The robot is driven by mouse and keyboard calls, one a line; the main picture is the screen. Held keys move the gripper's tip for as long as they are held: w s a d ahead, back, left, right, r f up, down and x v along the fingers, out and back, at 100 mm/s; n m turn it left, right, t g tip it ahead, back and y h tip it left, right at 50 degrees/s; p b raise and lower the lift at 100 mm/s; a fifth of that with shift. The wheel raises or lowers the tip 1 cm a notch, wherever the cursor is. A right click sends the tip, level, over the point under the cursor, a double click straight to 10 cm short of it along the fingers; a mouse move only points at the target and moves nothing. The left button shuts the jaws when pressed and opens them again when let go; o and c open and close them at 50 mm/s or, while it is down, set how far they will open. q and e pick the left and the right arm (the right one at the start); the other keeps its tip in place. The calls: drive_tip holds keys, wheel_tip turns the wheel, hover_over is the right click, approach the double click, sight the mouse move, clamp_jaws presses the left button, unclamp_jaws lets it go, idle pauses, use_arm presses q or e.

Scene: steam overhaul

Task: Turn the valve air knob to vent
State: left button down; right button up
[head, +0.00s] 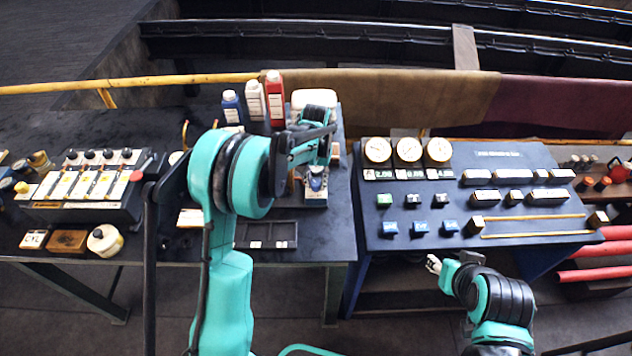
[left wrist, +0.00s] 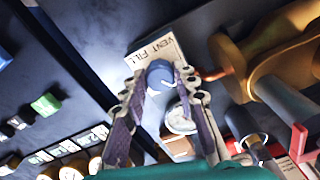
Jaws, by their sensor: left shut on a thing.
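The valve air knob is blue and shows in the left wrist view (left wrist: 160,74), just below a pale plate (left wrist: 152,50) lettered VENT and FILL. My left gripper (left wrist: 161,84) is shut on this knob, with a fingertip on each side. In the head view my left gripper (head: 317,168) reaches down at the right end of the left bench, over the small blue-and-pale fitting (head: 316,182). Which way the knob points is hard to tell. My right gripper (head: 433,264) is low in front of the blue console, away from the knob; its jaw opening is unclear.
Bottles, one of them red (head: 274,98), stand behind my left gripper. A brass-coloured body (left wrist: 285,50) is close right of the knob in the left wrist view. A black tray (head: 266,234) lies in front. The gauge console (head: 540,160) stands to the right.

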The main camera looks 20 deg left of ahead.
sight(316, 182)
use_arm(q)
drive_tip(key=n, duration=0.4)
drive_tip(key=shift+n+b, duration=0.3)
drive_tip(key=shift+n, duration=0.1)
idle(0.5)
drive_tip(key=c, duration=1.2)
unclamp_jaws()
drive_tip(key=shift+o, duration=0.2)
drive_tip(key=shift+r, duration=0.1)
wheel_tip(316, 182, up, 12)
